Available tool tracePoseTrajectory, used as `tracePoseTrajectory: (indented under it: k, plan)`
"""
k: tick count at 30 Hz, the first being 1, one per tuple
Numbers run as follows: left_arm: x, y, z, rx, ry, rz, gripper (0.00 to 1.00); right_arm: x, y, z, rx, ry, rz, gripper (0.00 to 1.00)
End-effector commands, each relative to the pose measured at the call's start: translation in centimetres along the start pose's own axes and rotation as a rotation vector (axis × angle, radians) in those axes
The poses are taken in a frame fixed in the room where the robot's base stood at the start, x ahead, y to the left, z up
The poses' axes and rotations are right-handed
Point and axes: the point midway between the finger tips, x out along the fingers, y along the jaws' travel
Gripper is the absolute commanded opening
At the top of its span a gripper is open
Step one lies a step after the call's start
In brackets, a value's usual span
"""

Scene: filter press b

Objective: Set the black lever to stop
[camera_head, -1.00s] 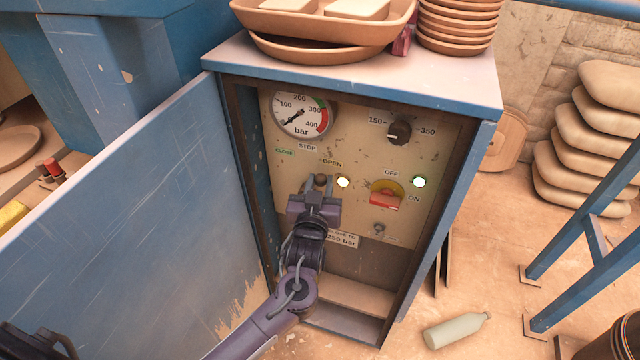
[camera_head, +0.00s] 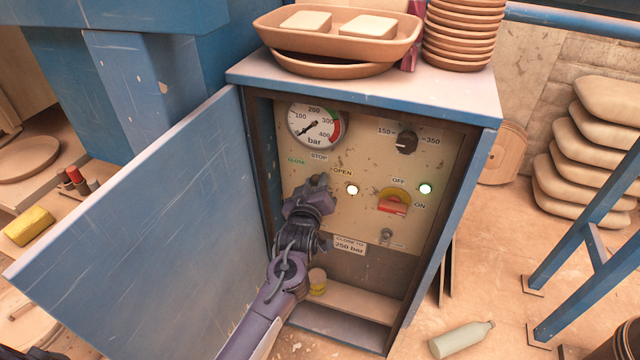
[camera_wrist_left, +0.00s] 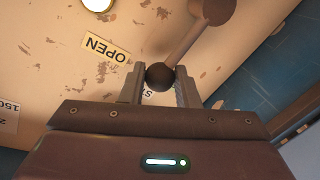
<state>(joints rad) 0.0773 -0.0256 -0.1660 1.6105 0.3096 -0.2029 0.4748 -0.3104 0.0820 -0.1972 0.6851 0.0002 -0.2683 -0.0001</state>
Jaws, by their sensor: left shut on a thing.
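The black lever has a round black ball knob (camera_wrist_left: 160,77) and a brownish shaft (camera_wrist_left: 196,40) running to a round hub at the upper right of the left wrist view. My left gripper (camera_wrist_left: 160,85) is shut on the ball knob, one finger on each side. In the head view my left gripper (camera_head: 318,184) is at the panel, just below the STOP label (camera_head: 318,157), and hides most of the lever. The OPEN label (camera_head: 342,172) is to its upper right and the CLOSE label (camera_head: 296,161) to its upper left. A label behind the knob is mostly hidden in the wrist view.
The gauge (camera_head: 314,124) is above the labels. The black dial (camera_head: 406,142) and red switch (camera_head: 393,205) are to the right. The open blue door (camera_head: 150,230) stands left of my arm. Clay trays (camera_head: 335,35) lie on the cabinet.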

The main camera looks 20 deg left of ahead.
Motion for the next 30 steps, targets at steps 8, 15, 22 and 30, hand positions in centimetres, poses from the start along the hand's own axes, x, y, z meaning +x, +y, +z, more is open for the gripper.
tracePoseTrajectory:
  k: [8, 15, 22, 30]
  plan:
    - [0.08, -0.41, -0.3, -0.055, -0.01, -0.001, 0.0, -0.12, -0.05, 0.69, -0.001, -0.003, -0.001, 0.34]
    - [0.09, -0.46, -0.31, -0.058, -0.01, -0.001, 0.0, -0.1, -0.07, 0.65, 0.0, -0.001, -0.001, 0.34]
    - [0.09, -0.45, -0.31, -0.057, -0.01, -0.001, 0.43, -0.1, -0.06, 0.64, 0.0, -0.001, -0.001, 0.34]
    - [0.09, -0.44, -0.3, -0.056, -0.01, -0.001, 0.49, -0.1, -0.06, 0.64, 0.0, -0.001, -0.001, 0.34]
